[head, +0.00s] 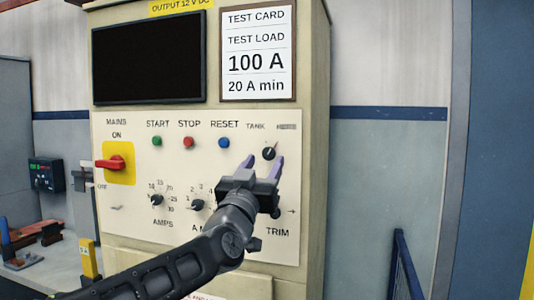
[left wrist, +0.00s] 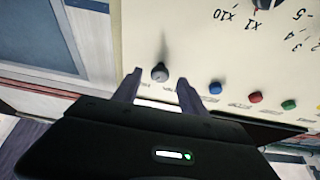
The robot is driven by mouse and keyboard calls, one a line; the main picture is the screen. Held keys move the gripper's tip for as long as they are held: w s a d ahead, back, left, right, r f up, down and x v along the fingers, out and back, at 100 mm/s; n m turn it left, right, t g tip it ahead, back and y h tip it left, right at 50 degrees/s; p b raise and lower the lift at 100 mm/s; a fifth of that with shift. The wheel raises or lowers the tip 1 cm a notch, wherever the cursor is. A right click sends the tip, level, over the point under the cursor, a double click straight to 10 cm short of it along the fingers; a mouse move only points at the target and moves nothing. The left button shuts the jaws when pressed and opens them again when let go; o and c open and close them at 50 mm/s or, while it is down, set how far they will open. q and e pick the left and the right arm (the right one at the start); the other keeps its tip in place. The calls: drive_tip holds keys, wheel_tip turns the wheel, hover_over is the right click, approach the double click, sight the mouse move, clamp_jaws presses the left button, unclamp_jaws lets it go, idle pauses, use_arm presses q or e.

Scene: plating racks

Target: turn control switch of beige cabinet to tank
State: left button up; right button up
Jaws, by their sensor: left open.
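The beige cabinet (head: 317,60) fills the middle of the head view. Its control switch is a small black knob (head: 269,153) at the panel's upper right, below the printed word TANK and a second, blurred label. A thin reddish mark by the knob points up and to the right, toward the blurred label. My left gripper (head: 263,164) is open, with its fingertips just below and to either side of the knob. In the left wrist view the knob (left wrist: 160,72) lies just beyond the gap between the open fingers (left wrist: 158,92); no contact shows. My right gripper is not in view.
Green, red and blue (head: 224,142) buttons sit left of the knob. A red mains switch (head: 115,163) on a yellow plate and two lower dials (head: 197,205) are farther left. A TRIM knob is partly hidden by my gripper. A blue rail (head: 404,265) stands at lower right.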

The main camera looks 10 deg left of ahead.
sight(268, 156)
use_arm(q)
drive_tip(key=shift+p+x, duration=0.4)
drive_tip(key=shift+x, duration=1.15)
drive_tip(key=shift+c, duration=0.4)
clamp_jaws()
